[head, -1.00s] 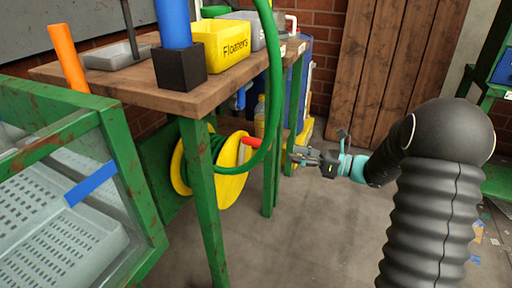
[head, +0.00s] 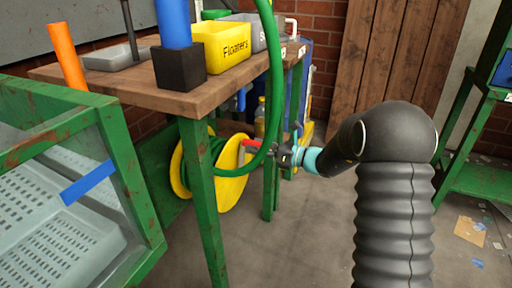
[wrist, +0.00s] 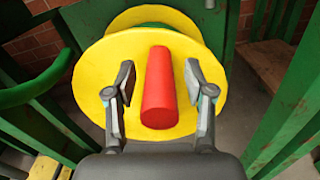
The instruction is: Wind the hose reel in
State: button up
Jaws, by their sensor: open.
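The hose reel (head: 233,174) has yellow discs with green hose wound between them, and sits under the wooden table. It also shows in the wrist view (wrist: 93,65). Its red crank handle (wrist: 158,88) sticks out from the front disc towards my wrist camera. My gripper (wrist: 158,98) is open, with one finger on each side of the red handle and visible gaps between. In the head view my gripper (head: 272,152) is at the reel's right side, partly behind the hanging green hose (head: 276,90).
The table (head: 150,95) has green legs (head: 204,200) close to the reel and bears a yellow "Floaters" bin (head: 222,48). A green-framed case with grey trays (head: 60,240) stands at the left. The floor on the right is mostly clear, with some litter.

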jog(key=shift+a, duration=0.1)
grip_shut()
jog(key=shift+w+p, duration=0.15)
jog(key=shift+p, duration=0.15)
